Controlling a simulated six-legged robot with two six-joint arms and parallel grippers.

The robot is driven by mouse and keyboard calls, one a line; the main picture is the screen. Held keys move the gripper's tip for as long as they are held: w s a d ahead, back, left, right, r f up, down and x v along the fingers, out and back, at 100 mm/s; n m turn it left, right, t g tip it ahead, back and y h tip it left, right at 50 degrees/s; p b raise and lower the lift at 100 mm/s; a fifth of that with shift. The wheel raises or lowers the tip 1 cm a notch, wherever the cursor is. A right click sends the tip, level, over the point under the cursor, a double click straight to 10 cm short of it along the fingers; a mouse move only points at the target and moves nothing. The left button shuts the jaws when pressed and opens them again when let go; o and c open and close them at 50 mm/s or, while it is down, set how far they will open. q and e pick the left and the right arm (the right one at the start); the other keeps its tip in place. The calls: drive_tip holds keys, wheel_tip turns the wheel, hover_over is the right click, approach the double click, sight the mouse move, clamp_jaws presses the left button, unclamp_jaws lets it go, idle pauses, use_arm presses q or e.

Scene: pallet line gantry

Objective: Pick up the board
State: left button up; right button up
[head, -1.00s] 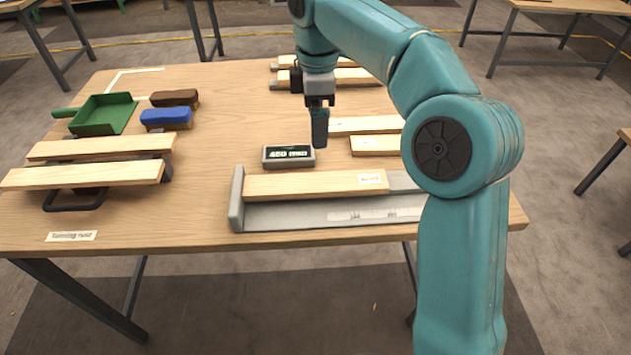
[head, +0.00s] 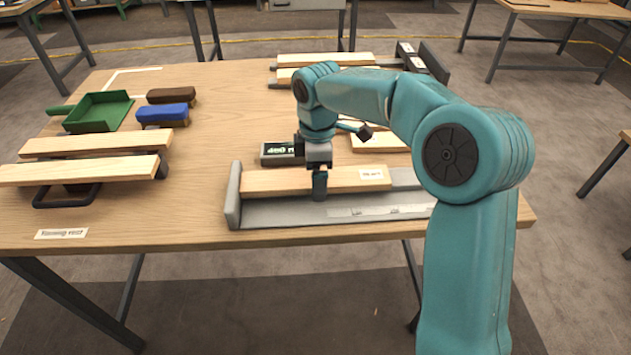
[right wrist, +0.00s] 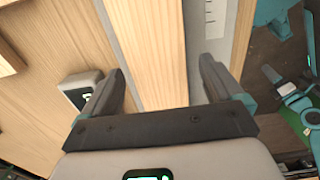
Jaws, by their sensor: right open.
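A light wooden board (head: 268,181) with a small white label lies in a grey metal tray-like fixture (head: 300,213) near the table's front edge. My right gripper (head: 319,187) is over the middle of this board, pointing down. In the right wrist view the gripper (right wrist: 165,85) is open, with one finger on each side of the board (right wrist: 150,45). I cannot tell whether the fingers touch it. The gripper hides part of the board in the head view. My left gripper is not in view.
A small display box (head: 282,154) stands just behind the fixture. Boards lie on a rack (head: 85,172) at left, with a green dustpan (head: 100,112), a blue brush (head: 165,113) and a brown brush (head: 172,96) behind. More boards (head: 325,60) lie at the back.

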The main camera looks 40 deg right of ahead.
drive_tip(key=c, duration=1.4)
